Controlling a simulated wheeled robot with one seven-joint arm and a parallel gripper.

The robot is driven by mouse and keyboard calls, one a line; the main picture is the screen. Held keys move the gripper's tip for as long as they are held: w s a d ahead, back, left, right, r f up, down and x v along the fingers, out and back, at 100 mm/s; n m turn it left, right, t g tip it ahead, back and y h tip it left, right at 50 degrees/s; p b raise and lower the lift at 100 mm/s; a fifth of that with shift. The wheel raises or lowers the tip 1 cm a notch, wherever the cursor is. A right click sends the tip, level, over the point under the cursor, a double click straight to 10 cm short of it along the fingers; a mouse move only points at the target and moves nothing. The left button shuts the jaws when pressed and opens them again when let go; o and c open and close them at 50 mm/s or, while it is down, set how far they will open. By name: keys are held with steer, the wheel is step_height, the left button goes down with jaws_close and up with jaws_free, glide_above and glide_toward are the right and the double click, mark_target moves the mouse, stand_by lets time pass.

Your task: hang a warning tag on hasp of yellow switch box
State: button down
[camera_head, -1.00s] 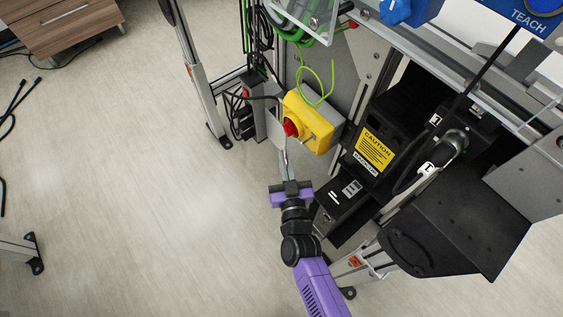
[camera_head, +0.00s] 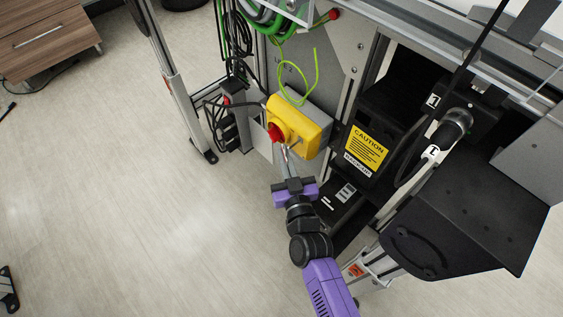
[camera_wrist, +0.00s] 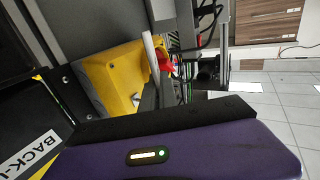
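The yellow switch box (camera_head: 302,124) with its red knob (camera_head: 277,133) is mounted on the side of the machine frame. It also shows in the wrist view (camera_wrist: 108,75), with the red knob (camera_wrist: 162,57) at its right. My gripper (camera_head: 285,152) is just below and in front of the knob, its slim silver fingers pointing up at it. Whether they touch the box is unclear. A thin pale strip (camera_wrist: 151,62) stands before the box in the wrist view; I cannot tell whether it is a finger or a tag edge. No warning tag or hasp is clearly recognisable.
A grey panel (camera_head: 260,141) is left of the knob. A black unit with a yellow caution label (camera_head: 366,149) stands to the right. A green-yellow wire (camera_head: 316,75) loops above the box.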

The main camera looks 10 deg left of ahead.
steer(key=shift+w+d+f+b, duration=0.25)
steer(key=shift+w+d+b, duration=0.5)
steer(key=shift+b, duration=0.8)
steer(key=shift+w+d+f+b, duration=0.15)
steer(key=shift+w+f+b, duration=0.2)
steer(key=shift+b, duration=0.5)
steer(key=shift+w+d+f+b, duration=0.1)
steer(key=shift+w+d+b, duration=0.1)
steer(key=shift+b, duration=0.15)
steer(key=c, duration=1.6)
jaws_free()
steer(key=shift+d, duration=0.2)
steer(key=shift+a+p+v, duration=0.2)
steer(key=shift+p+v, duration=0.6)
steer(key=shift+v, duration=1.1)
steer(key=shift+a+p+v, duration=0.2)
steer(key=shift+p+v, duration=0.55)
steer(key=shift+v, duration=1.15)
